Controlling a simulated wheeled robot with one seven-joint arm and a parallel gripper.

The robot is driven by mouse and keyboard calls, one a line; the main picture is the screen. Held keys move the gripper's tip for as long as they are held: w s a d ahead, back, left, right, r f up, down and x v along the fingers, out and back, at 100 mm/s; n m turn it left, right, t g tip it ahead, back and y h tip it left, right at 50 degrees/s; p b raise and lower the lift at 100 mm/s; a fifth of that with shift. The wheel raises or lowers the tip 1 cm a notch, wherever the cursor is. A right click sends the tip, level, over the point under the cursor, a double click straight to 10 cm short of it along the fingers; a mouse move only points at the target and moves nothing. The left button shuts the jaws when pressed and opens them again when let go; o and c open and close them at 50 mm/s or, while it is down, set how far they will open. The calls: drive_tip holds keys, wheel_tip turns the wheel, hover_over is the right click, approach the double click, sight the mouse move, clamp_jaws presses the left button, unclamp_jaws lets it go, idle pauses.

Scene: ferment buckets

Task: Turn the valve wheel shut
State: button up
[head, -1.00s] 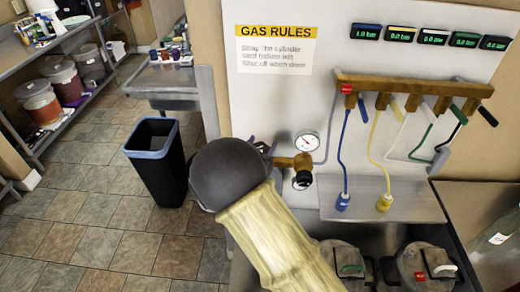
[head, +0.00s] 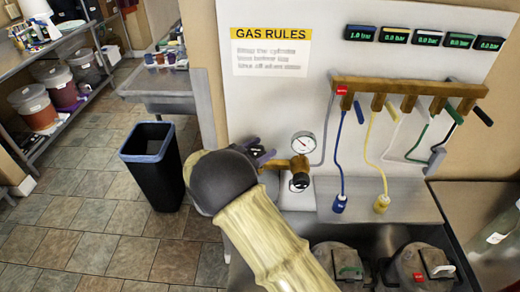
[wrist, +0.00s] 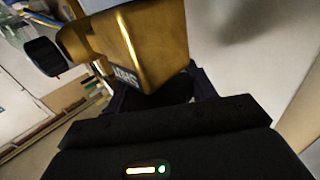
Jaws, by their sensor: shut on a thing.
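The brass valve fitting (head: 296,164) sits at the wall panel with a round white gauge (head: 303,143) above it and a black knob (head: 299,182) below. My gripper (head: 263,152) is at the left end of this fitting, its dark purple fingers partly hidden behind my dark wrist. In the wrist view the brass body (wrist: 145,45) fills the top centre, with a dark label and the black knob (wrist: 42,57) to its left. My fingers (wrist: 160,93) are right behind and under the brass body, closed on a dark part that seems to be the valve wheel. The wheel itself is mostly hidden.
Lidded vessels (head: 420,268) stand below. A black bin (head: 155,170) is on the tiled floor at left. A gas rules sign (head: 270,52) hangs above.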

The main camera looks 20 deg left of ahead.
drive_tip(key=shift+r, duration=0.15)
drive_tip(key=o, duration=1)
drive_tip(key=b+v, duration=0.4)
drive_tip(key=v, duration=1.3)
drive_tip(key=shift+s+a, duration=0.1)
drive_tip(key=shift+s, duration=0.05)
drive_tip(key=shift+s, duration=0.1)
